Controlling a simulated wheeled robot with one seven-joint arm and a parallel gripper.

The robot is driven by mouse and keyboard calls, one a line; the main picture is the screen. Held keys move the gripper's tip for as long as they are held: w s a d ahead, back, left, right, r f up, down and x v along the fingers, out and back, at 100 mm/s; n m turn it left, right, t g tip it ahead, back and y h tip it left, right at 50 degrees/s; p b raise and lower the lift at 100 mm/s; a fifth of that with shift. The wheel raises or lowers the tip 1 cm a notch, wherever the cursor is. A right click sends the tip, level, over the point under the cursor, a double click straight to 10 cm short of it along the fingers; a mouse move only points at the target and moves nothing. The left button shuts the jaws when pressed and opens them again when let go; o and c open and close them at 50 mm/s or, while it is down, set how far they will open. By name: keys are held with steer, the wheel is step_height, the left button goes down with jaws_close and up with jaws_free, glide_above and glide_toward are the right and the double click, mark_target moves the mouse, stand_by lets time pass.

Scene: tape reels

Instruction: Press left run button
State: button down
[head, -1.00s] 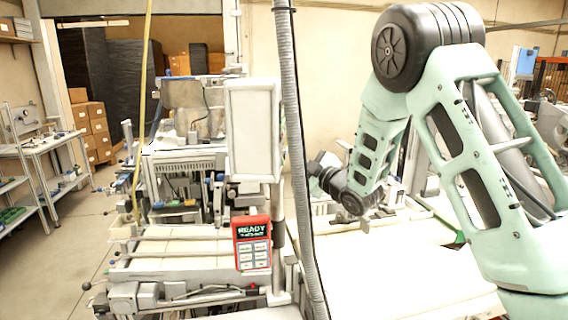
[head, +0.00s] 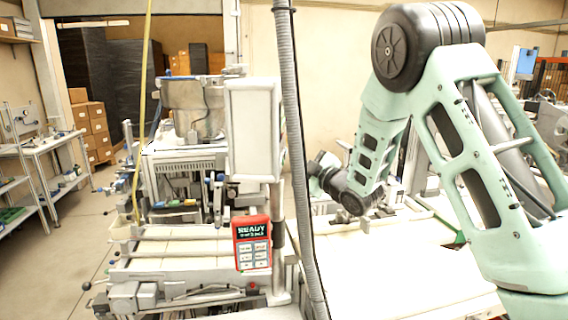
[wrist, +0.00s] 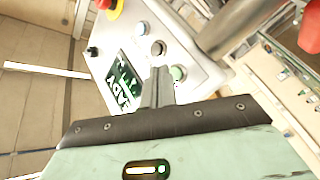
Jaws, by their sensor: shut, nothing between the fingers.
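In the wrist view, a white control panel (wrist: 187,52) carries a dark screen (wrist: 124,84) with green-white lettering, seen turned over. My gripper (wrist: 158,72) is shut and empty. In the head view my gripper is hard to make out behind the grey conduit.
A red stop knob (wrist: 112,6) and a black knob (wrist: 92,51) are on the panel. A metal post (wrist: 228,28) stands close beside it. In the head view, a red pendant reading READY (head: 252,262) hangs before the machine, left of the grey conduit (head: 296,150).

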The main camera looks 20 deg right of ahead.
steer(key=shift+a, duration=0.1)
steer(key=shift+w+a+b, duration=0.25)
steer(key=shift+a+b, duration=0.05)
steer(key=shift+b, duration=0.15)
steer(key=shift+w+a+b, duration=0.15)
steer(key=shift+a+b, duration=0.15)
steer(key=shift+a, duration=0.05)
stand_by(0.8)
steer(key=shift+d, duration=0.1)
steer(key=shift+s+d+b, duration=0.4)
steer(key=shift+d+b, duration=0.1)
steer(key=shift+d, duration=0.1)
steer(key=shift+s+d+b, duration=0.3)
steer(key=shift+s+d, duration=0.1)
steer(key=shift+d, duration=0.35)
steer(key=shift+s+d+b, duration=0.35)
steer(key=shift+s+d, duration=0.05)
steer(key=shift+d, duration=0.3)
steer(key=shift+s+d+b, duration=0.3)
steer(key=shift+s+d, duration=0.1)
steer(key=shift+d, duration=0.35)
